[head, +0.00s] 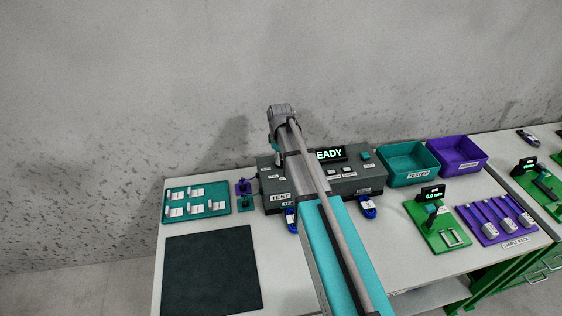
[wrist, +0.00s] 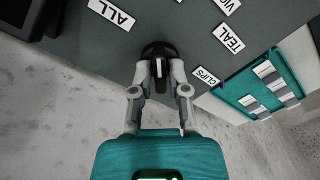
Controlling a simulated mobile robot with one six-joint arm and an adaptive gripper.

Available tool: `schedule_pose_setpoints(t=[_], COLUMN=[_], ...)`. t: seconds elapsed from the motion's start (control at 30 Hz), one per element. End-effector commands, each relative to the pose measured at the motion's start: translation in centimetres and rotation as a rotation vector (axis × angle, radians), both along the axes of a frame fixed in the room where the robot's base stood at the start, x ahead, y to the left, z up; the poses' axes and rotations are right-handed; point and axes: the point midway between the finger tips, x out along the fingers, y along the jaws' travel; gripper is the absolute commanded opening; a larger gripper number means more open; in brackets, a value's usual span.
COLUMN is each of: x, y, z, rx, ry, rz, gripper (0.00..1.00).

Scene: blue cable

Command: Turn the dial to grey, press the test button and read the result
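The dark grey test box (head: 350,183) stands at the back of the bench, partly hidden by my arm. In the wrist view the black dial (wrist: 158,49) with a white mark is between my fingertips. My gripper (wrist: 163,69) is closed around the dial's grip. Labels "ALL" and "TEAL" show around the dial; no grey label is readable. In the head view my arm hides the dial.
Blue cable ends (head: 368,207) lie at the box's front. A teal clip board (head: 195,200) and a dark mat (head: 212,275) are left. Teal (head: 408,178) and violet (head: 458,170) bins, a green gauge (head: 443,240) and a violet sample rack (head: 490,237) are right.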

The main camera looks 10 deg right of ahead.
Motion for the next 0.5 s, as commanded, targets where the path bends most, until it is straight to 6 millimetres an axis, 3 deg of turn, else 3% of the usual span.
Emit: schedule_pose_setpoints(t=[0.03,0.17,0.5], x=[0.00,0.02,0.03], y=[0.00,0.01,0.04], z=[-0.01,0.00,0.07], rx=[0.000,0.000,0.001], ry=[0.000,0.000,-0.001], rz=[0.000,0.000,0.000], gripper=[0.35,0.51,0.51])
